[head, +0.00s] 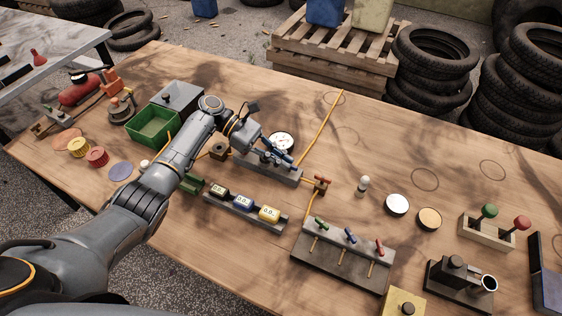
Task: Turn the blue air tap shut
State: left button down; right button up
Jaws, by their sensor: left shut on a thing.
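My left gripper (268,149) reaches in from the left and is shut at a grey block (283,176) that carries a round white gauge (281,141). A blue handle (287,158) shows at its fingertips, and the gripper appears to be shut on this blue tap. The fingers partly hide the tap, so its exact turn angle cannot be told. A second blue handle (350,236) stands between a green handle (320,223) and a red handle (379,247) on a dark stand nearer the front; no gripper touches it. My right gripper is not in view.
A counter strip (244,216) lies in front. A green bin (154,125) is at left. Bare table lies at back right.

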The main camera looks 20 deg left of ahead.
pick_arm(q)
jog(key=shift+f, duration=0.1)
dwell(0.3)
jog(key=c, duration=1.5)
grip_release()
jog(key=shift+o, duration=0.2)
jog(key=v, duration=1.2)
jog(key=shift+w, duration=0.1)
